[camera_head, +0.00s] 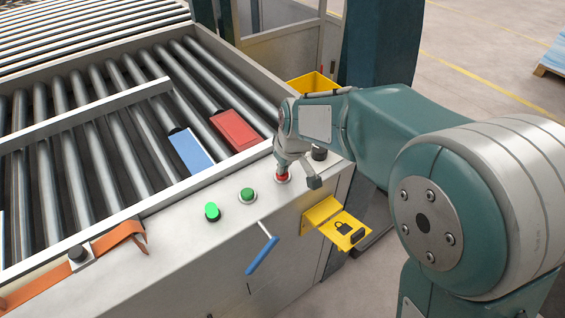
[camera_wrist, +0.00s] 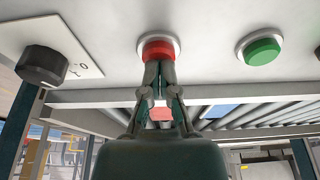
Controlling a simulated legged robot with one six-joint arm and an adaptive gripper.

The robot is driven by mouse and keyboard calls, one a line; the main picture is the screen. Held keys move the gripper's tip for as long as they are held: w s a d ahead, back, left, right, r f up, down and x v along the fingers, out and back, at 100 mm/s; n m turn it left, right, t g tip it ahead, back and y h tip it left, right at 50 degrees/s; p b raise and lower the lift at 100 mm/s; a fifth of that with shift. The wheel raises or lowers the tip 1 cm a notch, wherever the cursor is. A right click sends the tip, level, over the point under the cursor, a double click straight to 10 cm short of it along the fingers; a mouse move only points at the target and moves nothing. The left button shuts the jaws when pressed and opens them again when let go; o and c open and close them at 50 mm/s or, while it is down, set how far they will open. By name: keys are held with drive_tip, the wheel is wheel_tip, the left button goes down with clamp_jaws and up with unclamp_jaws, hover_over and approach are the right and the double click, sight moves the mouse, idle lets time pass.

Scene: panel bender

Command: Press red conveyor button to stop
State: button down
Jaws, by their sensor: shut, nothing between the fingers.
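The red conveyor button (camera_head: 283,178) sits in a pale round collar on the light grey side panel of the conveyor. In the wrist view the red button (camera_wrist: 158,48) is straight ahead at top centre. My gripper (camera_wrist: 158,65) is shut and empty, with its fingertips at the lower part of the red button's face. They appear to touch it; how far it is pushed in I cannot tell. In the head view my gripper (camera_head: 280,170) points down at the button and partly covers it.
Green buttons (camera_head: 247,195) (camera_head: 212,212) sit left of the red one. A black rotary knob (camera_wrist: 42,65) is on the other side. A blue-handled lever (camera_head: 262,255) and a yellow lock bracket (camera_head: 338,225) stick out below. Red (camera_head: 236,130) and blue (camera_head: 190,150) pieces lie on the rollers.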

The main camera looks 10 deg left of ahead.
drive_tip(key=shift+d+f, duration=0.1)
drive_tip(key=shift+f, duration=0.75)
drive_tip(key=shift+s+d+f, duration=0.1)
drive_tip(key=shift+s+f, duration=0.1)
drive_tip(key=shift+f, duration=0.05)
drive_tip(key=r, duration=0.5)
drive_tip(key=shift+w+a+r, duration=0.2)
drive_tip(key=shift+w+a, duration=0.05)
drive_tip(key=v, duration=0.9)
drive_tip(key=shift+r, duration=0.25)
drive_tip(key=shift+s+d, duration=0.1)
